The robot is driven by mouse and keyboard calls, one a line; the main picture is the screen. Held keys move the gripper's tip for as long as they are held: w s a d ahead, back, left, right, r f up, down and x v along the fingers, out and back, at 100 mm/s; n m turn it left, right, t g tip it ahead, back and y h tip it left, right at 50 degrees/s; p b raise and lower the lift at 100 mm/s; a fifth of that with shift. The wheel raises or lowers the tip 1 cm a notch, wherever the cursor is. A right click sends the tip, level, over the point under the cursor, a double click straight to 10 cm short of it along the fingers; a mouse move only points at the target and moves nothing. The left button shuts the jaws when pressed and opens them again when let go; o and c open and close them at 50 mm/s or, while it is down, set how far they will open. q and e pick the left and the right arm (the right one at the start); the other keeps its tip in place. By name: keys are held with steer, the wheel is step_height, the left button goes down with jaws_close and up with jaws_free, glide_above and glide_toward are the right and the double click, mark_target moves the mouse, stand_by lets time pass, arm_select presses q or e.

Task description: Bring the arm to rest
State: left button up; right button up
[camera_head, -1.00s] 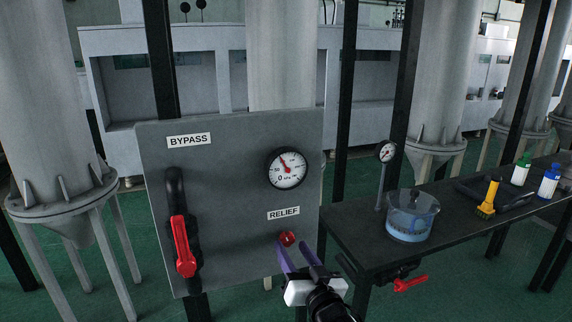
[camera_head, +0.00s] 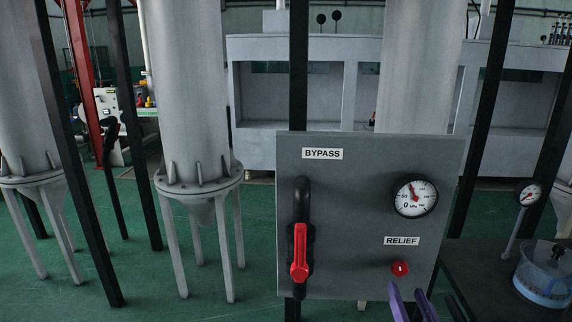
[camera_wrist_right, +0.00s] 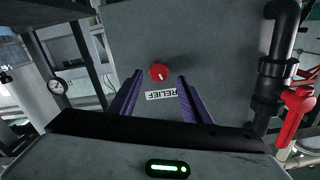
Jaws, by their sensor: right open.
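My right gripper (camera_head: 407,289) shows at the bottom of the head view, its two purple fingers apart with nothing between the tips. It is just below the red RELIEF knob (camera_head: 400,268) on the grey panel (camera_head: 350,225). In the right wrist view the open fingers (camera_wrist_right: 160,76) point at the panel, with the knob (camera_wrist_right: 158,72) in line with the gap between them. The knob looks clear of both fingers. The rest of the right arm is mostly out of the head view. My left gripper is not in view.
The panel also bears a red BYPASS lever (camera_head: 299,252), pointing down, and a dial gauge (camera_head: 415,198). A dark bench (camera_head: 476,262) at the right holds a clear pot (camera_head: 543,280) and a small gauge (camera_head: 528,193).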

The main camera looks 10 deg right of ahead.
steer(key=s+a+f+n+g+y, duration=0.3)
steer(key=s+a+f, duration=0.5)
steer(key=s+f, duration=0.4)
steer(key=s+a+f+n+g+y, duration=0.3)
steer(key=s+a+f+n+g, duration=0.2)
steer(key=s+a+f, duration=0.4)
steer(key=s+f+g, duration=0.1)
steer(key=s+f, duration=0.2)
steer(key=shift+s+a, duration=0.25)
steer(key=shift+s, duration=0.15)
